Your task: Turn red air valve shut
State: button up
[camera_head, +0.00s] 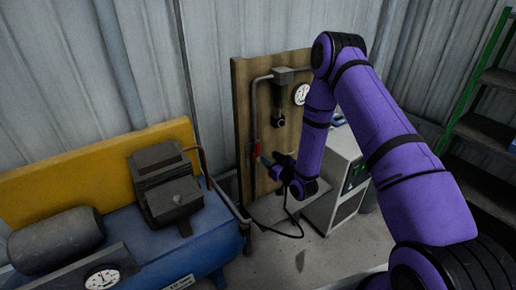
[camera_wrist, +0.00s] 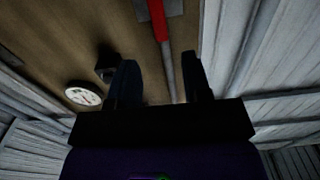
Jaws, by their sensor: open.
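The red valve handle (camera_head: 257,150) is on a grey pipe (camera_head: 253,110) at the left of a wooden board on the wall. In the wrist view the red handle (camera_wrist: 159,20) is a narrow bar at the top, over a grey block. A grey length (camera_wrist: 169,75) runs on from it between my fingers. My gripper (camera_head: 266,161) is open just below and right of the handle in the head view. In the wrist view my gripper (camera_wrist: 160,60) has its dark fingers spread either side of the grey length, with no visible grip. Finger contact cannot be told.
The board (camera_head: 241,105) also carries a round gauge (camera_head: 301,94) and a dark fitting (camera_head: 278,121). A blue and yellow compressor (camera_head: 120,215) stands left. A grey cabinet (camera_head: 335,180) is close right of my gripper. Green-framed shelves (camera_head: 485,125) stand far right.

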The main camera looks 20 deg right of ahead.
aim_at(259, 148)
jog(key=x, duration=0.9)
grip_shut()
